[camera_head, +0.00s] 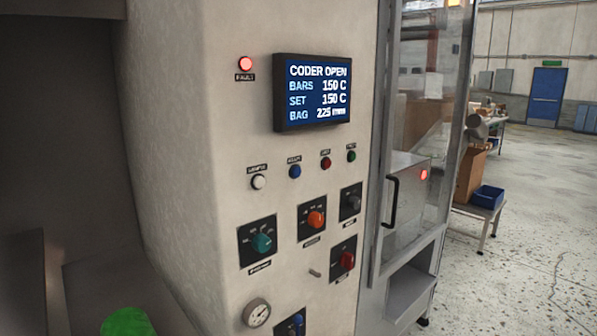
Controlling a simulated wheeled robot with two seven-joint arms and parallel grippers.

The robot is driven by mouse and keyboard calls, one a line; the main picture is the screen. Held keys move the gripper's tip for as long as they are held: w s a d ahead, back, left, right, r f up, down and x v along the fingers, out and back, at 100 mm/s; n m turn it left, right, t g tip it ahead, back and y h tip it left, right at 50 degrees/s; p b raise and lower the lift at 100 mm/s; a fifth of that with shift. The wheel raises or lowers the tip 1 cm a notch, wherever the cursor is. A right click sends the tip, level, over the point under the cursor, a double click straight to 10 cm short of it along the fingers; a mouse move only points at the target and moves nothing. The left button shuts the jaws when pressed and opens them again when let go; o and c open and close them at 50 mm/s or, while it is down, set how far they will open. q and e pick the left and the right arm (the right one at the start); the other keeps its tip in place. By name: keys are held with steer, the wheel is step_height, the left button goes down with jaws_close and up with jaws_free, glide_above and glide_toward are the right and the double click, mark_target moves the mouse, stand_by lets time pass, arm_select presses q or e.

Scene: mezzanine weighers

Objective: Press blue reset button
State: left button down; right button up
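The blue button (295,172) is a small round button in the row of buttons on the pale control panel (225,150). The label above it is too small to read for sure. A white button (259,182) is to its left, and a red button (326,163) and a green button (351,156) are to its right. A screen (313,92) above reads "CODER OPEN". A red fault lamp (246,64) is lit at the upper left. Neither of my grippers is in view.
A clear-panelled door with a black handle (391,201) stands to the right. Open floor (540,230) lies further right.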

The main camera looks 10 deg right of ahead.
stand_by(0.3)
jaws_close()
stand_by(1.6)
